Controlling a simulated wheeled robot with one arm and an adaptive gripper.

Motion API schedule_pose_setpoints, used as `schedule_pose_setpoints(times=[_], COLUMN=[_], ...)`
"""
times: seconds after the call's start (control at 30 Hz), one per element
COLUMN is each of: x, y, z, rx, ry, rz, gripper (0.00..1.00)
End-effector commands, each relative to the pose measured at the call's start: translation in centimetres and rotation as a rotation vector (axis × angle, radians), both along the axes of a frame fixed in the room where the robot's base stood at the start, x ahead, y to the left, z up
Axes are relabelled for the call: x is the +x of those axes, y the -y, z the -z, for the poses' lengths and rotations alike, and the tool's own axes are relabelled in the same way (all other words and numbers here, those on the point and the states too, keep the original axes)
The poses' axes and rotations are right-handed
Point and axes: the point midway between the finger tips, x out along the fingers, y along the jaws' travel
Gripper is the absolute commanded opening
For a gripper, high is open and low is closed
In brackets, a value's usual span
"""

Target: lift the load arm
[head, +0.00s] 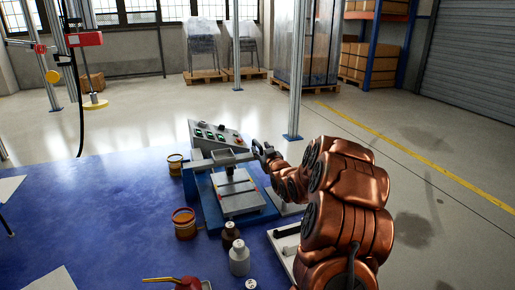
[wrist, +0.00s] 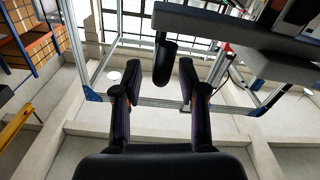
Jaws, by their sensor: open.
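The load arm (head: 222,158) is a grey bar across the top of a small press with a blue base (head: 212,212) on the blue table. In the wrist view the load arm (wrist: 235,35) is a thick grey beam at the upper right, with a dark rounded grip (wrist: 165,63) hanging from its end. My gripper (wrist: 155,84) is open. The dark grip appears between its fingertips in the picture; I see no clear contact. In the head view my gripper (head: 264,151) is at the arm's right end, where the grip is mostly hidden.
A control box (head: 215,136) stands behind the press. An orange jar (head: 184,223), a brown bottle (head: 230,235) and a white bottle (head: 239,258) stand in front and to the left. A metal post (head: 297,75) rises behind my arm. The table's left part is mostly clear.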

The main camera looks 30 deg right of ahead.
Motion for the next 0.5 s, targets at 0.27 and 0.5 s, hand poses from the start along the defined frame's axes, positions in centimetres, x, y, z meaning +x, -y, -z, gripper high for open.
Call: schedule_pose_setpoints(times=[0.27,0.5], x=[2.9,4.1], y=[0.7,1.0], z=[0.3,0.1], rx=[0.001,0.000], ry=[-0.002,-0.001], rz=[-0.001,0.000], gripper=[0.41,0.41])
